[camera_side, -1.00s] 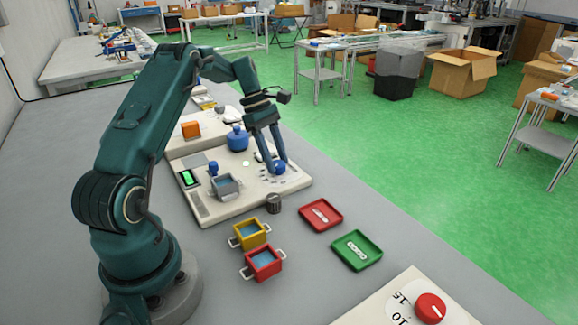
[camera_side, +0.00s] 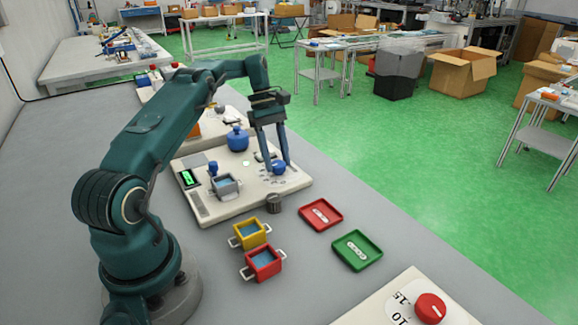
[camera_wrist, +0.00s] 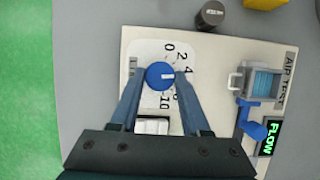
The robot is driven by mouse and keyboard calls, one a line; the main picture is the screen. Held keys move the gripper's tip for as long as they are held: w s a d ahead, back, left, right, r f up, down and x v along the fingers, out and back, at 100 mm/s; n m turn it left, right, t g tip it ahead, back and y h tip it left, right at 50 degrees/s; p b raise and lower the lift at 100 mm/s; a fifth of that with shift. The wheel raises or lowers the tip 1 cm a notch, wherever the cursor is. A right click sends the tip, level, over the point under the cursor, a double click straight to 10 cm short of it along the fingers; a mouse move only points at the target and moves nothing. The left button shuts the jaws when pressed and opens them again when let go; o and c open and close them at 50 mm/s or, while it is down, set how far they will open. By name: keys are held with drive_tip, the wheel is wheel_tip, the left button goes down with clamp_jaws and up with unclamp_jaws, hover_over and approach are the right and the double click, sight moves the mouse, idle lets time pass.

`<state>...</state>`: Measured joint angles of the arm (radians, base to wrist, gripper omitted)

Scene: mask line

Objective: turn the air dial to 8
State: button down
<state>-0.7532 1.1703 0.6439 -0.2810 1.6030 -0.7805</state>
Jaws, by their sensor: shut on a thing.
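The blue air dial (camera_wrist: 159,75) sits on a white scale plate (camera_wrist: 140,52) marked 0 to 10, on the cream test panel (camera_wrist: 222,57). Its white pointer line points right in the wrist view, just past the 4; the 6 is hidden behind a finger. My gripper (camera_wrist: 161,74) is shut on the dial, one finger on each side. In the side view, my gripper (camera_side: 279,166) stands nearly upright over the dial (camera_side: 278,168) at the panel's right side. The FLOW display (camera_wrist: 269,137) glows green.
A dark knurled cylinder (camera_side: 274,203), yellow (camera_side: 250,234) and red (camera_side: 263,262) boxes, and red (camera_side: 321,214) and green (camera_side: 357,250) trays lie in front.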

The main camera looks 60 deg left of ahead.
sight(281, 166)
drive_tip(key=shift+c, duration=1.8)
unclamp_jaws()
drive_tip(key=shift+r, duration=0.1)
drive_tip(key=shift+r, duration=1.8)
drive_tip(key=shift+s+a+r, duration=0.35)
drive_tip(key=shift+s+r, duration=0.25)
drive_tip(key=s+a+r, duration=0.5)
drive_tip(key=s+r, duration=0.1)
drive_tip(key=s, duration=0.2)
drive_tip(key=shift+s+a, duration=0.15)
drive_tip(key=shift+s, duration=0.25)
